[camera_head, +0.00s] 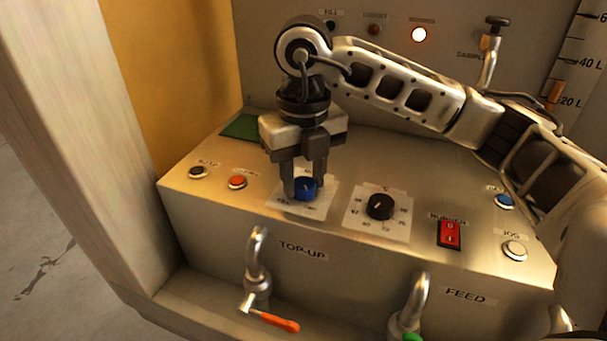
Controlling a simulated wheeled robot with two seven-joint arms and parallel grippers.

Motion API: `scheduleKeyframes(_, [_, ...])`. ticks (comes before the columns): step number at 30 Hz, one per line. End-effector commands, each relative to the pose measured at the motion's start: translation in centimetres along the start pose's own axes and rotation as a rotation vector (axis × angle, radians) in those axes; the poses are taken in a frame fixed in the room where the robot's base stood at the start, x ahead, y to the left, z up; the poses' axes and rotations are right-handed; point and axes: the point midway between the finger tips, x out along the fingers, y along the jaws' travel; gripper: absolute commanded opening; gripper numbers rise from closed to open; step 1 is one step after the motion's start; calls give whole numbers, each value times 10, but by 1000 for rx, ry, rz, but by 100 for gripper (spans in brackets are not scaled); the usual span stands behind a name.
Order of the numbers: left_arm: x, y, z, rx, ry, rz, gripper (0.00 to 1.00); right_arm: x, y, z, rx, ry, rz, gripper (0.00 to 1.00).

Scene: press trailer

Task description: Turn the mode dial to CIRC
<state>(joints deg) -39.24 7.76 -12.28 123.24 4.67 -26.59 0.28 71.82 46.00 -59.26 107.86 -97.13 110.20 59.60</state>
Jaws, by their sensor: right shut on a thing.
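The mode dial appears to be the blue knob (306,188) on a white label plate (322,207) on the sloped metal panel. My right gripper (304,184) points down over it and is shut on the blue knob, one finger on each side. The fingers hide part of the knob and its plate. The lettering on the plate is too small to read, so I cannot tell which mode the knob points to. My left gripper is not in view.
A black dial (380,206) sits just right of the knob. A red rocker switch (449,234), a white JOG button (515,250) and a blue button (505,201) are further right. An orange button (237,182) and a black button (198,172) are left. Taps stand below.

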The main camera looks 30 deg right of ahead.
Motion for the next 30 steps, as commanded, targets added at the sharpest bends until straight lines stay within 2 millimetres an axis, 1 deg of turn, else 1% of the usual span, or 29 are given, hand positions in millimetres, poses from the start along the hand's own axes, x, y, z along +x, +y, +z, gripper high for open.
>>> scheduleKeyframes(4, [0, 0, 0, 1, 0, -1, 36, 0, 0, 0, -3, 0, 0, 13])
scheduleKeyframes(5, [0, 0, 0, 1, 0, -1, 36, 0, 0, 0, -3, 0, 0, 38])
scheduleKeyframes(6, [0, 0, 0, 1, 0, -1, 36, 0, 0, 0, -3, 0, 0, 49])
scheduleKeyframes(7, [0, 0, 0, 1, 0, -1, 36, 0, 0, 0, -2, 0, 0, 58])
scheduleKeyframes(15, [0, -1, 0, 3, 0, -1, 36, -1, 0, 0, -1, 0, 0, 58])
scheduleKeyframes(17, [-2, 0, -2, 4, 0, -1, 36, -4, 0, 0, 0, -1, 0, 58])
scheduleKeyframes(19, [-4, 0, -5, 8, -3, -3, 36, -11, 0, 0, 0, -1, 0, 58])
scheduleKeyframes(23, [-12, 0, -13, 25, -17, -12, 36, -35, 0, 0, -1, -2, 2, 58])
scheduleKeyframes(30, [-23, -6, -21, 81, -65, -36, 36, -97, 0, 0, -1, -2, 2, 58])
